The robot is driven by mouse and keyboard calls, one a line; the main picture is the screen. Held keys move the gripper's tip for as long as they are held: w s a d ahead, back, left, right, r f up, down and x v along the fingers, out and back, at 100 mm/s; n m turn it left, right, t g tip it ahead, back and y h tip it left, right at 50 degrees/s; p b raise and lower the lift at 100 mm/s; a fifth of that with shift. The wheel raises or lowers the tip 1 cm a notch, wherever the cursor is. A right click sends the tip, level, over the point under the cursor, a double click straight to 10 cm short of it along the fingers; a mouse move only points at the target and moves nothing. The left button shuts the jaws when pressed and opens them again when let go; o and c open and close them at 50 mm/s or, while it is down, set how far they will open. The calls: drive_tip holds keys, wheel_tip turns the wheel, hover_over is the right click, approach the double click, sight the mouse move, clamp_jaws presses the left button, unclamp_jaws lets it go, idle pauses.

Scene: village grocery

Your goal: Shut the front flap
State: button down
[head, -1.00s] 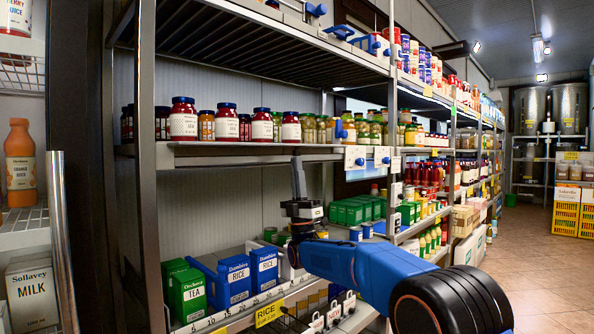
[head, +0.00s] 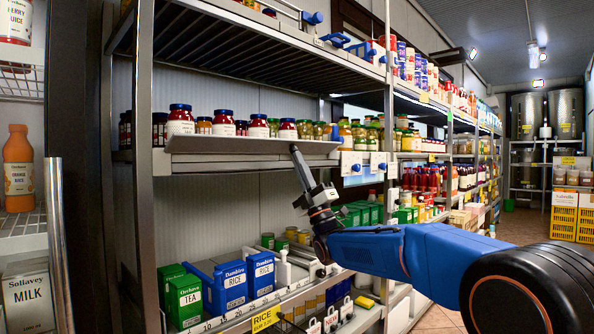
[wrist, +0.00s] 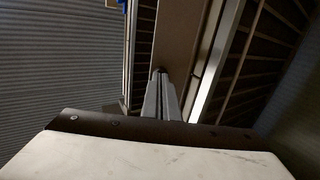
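The front flap (head: 245,147) is a long grey panel along the front edge of the middle shelf. It is tilted up partway and hides the lower part of the jars behind it. My gripper (head: 294,149) reaches up from below with its fingertips at the flap's underside, towards its right end. In the wrist view my gripper (wrist: 161,74) has its two fingers side by side, shut with nothing seen between them. The fingertips meet or nearly meet a brownish panel, which looks like the flap's underside (wrist: 178,40); exact contact is unclear.
Below are blue rice boxes (head: 231,284), a green tea box (head: 185,299) and a white rail-like fixture (head: 284,268). A steel post (head: 146,200) stands left.

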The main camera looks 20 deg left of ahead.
sight(295, 141)
drive_tip(key=r+h, duration=0.1)
drive_tip(key=r+g+h, duration=0.1)
drive_tip(key=r+h, duration=0.1)
drive_tip(key=shift+s+d, duration=0.2)
drive_tip(key=shift+d, duration=0.15)
drive_tip(key=shift+w+a+r+g+h, duration=0.15)
drive_tip(key=shift+r+g+h, duration=0.25)
drive_tip(key=shift+r+h, duration=0.5)
drive_tip(key=shift+a+r+g+h, duration=0.15)
drive_tip(key=shift+r+g+h, duration=0.3)
drive_tip(key=shift+h, duration=0.75)
drive_tip(key=shift+w+a+r, duration=0.15)
drive_tip(key=shift+a+r, duration=0.2)
drive_tip(key=shift+r, duration=0.4)
drive_tip(key=shift+w+a+r, duration=0.15)
drive_tip(key=shift+a+r, duration=0.2)
drive_tip(key=shift+r, duration=0.35)
drive_tip(key=shift+r, duration=0.1)
drive_tip(key=shift+d, duration=0.15)
